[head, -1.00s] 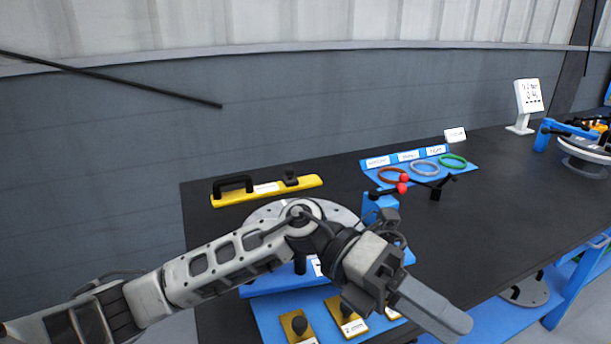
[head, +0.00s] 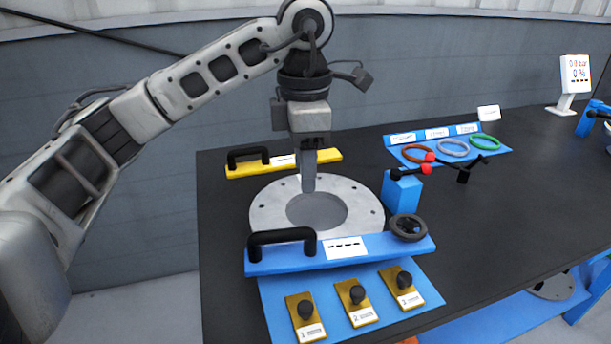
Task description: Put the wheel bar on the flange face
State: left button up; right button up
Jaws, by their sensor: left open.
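The wheel bar (head: 300,257) is a blue bar in the head view, with a black handle at its left, a white label and a dark handwheel at its right. It lies in front of the flange face (head: 268,210), a pale grey ring with bolt holes around a dark round opening. The bar hides the ring's front edge. My left gripper (head: 309,187) points down over the ring, its fingers seen edge-on, with nothing seen in them. It is open. The handle is nearer the camera than the gripper. My right gripper is not in view.
A yellow bar (head: 325,156) with a black handle lies behind the ring. Gold plates with black knobs (head: 360,310) sit on a blue mat in front. A blue block (head: 402,195) with red-tipped black levers and coloured rings stand right. The black table's right middle is clear.

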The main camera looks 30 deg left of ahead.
aim_at(305, 227)
pick_arm(q)
notch_tip(305, 227, down, 16)
jog(key=shift+r+b, duration=0.1)
jog(key=shift+b, duration=0.3)
grip_shut()
